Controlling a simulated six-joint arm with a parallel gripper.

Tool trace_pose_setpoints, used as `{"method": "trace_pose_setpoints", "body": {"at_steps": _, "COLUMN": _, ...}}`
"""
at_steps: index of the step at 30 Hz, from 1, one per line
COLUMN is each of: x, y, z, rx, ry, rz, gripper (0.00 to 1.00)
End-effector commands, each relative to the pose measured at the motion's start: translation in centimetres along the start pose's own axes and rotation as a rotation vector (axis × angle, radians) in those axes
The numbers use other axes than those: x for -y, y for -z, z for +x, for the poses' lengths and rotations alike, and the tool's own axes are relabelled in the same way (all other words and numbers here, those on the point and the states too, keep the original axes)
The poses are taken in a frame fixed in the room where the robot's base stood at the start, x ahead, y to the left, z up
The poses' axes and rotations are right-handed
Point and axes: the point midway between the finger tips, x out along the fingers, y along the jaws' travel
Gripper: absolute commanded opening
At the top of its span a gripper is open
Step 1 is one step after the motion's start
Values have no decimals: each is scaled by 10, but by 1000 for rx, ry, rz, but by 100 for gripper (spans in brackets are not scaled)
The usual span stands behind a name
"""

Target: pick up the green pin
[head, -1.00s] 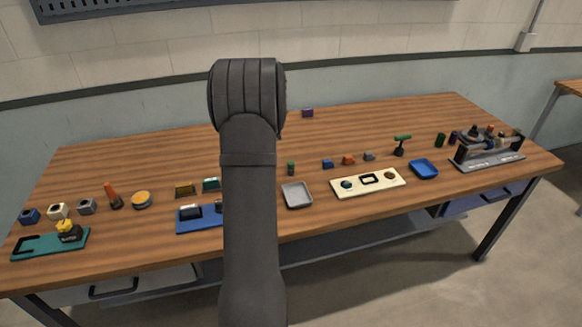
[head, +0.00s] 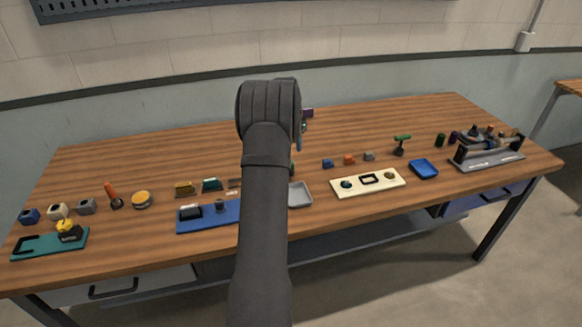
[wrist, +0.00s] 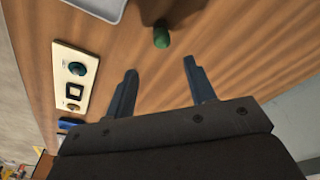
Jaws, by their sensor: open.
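The green pin (wrist: 161,37) shows in the wrist view as a small rounded green cylinder on the wooden table, beyond my fingertips and roughly centred between them. My gripper (wrist: 160,68) is open and empty, with its two dark fingers apart and not touching the pin. In the head view my own arm hides most of the gripper and nearly all of the pin; only a green sliver shows at the arm's right edge.
A grey tray (head: 300,195) lies close to the pin, with a cream panel (head: 344,187) to its right. A blue board (head: 230,212) lies left of my arm. Small blue, orange and grey blocks (head: 369,156) stand to the right. The table's back middle is mostly clear.

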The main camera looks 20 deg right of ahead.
Motion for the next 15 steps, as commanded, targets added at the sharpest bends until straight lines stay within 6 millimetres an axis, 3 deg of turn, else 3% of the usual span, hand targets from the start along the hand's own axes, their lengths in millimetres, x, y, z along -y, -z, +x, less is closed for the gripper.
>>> {"method": "trace_pose_setpoints", "body": {"at_steps": 4, "x": 0, "y": 0, "z": 27, "rx": 2, "ry": -1, "rz": 0, "gripper": 50}}
{"method": "trace_pose_setpoints", "body": {"at_steps": 15, "x": 2, "y": -2, "z": 54, "rx": 2, "ry": -1, "rz": 0, "gripper": 50}}
